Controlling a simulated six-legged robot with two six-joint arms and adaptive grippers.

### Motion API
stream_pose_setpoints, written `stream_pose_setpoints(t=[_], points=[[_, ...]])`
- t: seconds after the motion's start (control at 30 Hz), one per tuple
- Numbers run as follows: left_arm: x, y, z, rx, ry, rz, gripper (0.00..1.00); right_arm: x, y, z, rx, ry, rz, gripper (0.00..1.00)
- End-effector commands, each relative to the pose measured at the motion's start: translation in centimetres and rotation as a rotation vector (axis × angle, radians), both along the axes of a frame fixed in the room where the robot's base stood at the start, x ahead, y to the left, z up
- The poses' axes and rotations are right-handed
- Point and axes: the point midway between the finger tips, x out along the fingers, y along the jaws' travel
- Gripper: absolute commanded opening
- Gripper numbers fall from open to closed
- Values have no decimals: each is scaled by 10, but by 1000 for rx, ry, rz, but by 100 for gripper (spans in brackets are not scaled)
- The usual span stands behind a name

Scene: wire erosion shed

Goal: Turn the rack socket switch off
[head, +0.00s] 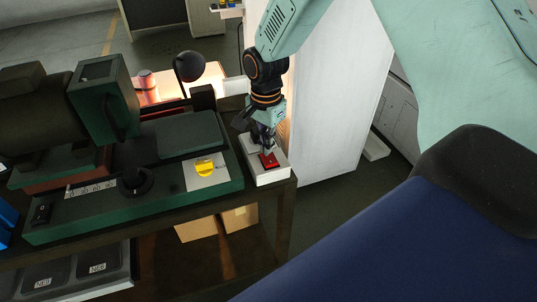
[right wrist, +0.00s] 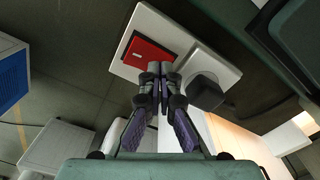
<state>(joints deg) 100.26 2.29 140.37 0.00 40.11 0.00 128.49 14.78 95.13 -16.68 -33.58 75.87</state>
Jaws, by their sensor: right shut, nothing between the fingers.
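The rack socket is a white box (head: 247,149) on the right end of the bench, with a red rocker switch (head: 269,161) at its near end. In the right wrist view the white plate (right wrist: 203,58) carries the red switch (right wrist: 148,54) and a dark plug (right wrist: 203,93) beside it. My right gripper (head: 266,148) comes down from above with its fingers shut and empty. The fingertips (right wrist: 157,68) are at the edge of the red switch; I cannot tell whether they touch it. The switch's tilt is not clear. My left gripper is not in view.
A black lamp (head: 190,66) is behind.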

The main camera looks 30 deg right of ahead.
Motion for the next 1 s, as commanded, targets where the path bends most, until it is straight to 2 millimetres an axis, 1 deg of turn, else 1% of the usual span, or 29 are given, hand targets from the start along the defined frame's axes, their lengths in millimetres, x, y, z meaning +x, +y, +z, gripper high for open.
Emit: stream_pose_setpoints(t=[0.03, 0.53, 0.83, 1.0], points=[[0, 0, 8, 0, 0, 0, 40, 0, 0, 8, 0, 0, 0, 0], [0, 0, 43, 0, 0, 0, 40, 0, 0, 42, 0, 0, 0, 0], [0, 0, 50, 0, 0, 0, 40, 0, 0, 60, 0, -1, 0, 0], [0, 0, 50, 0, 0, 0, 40, 0, 0, 62, 0, 0, 0, 0]])
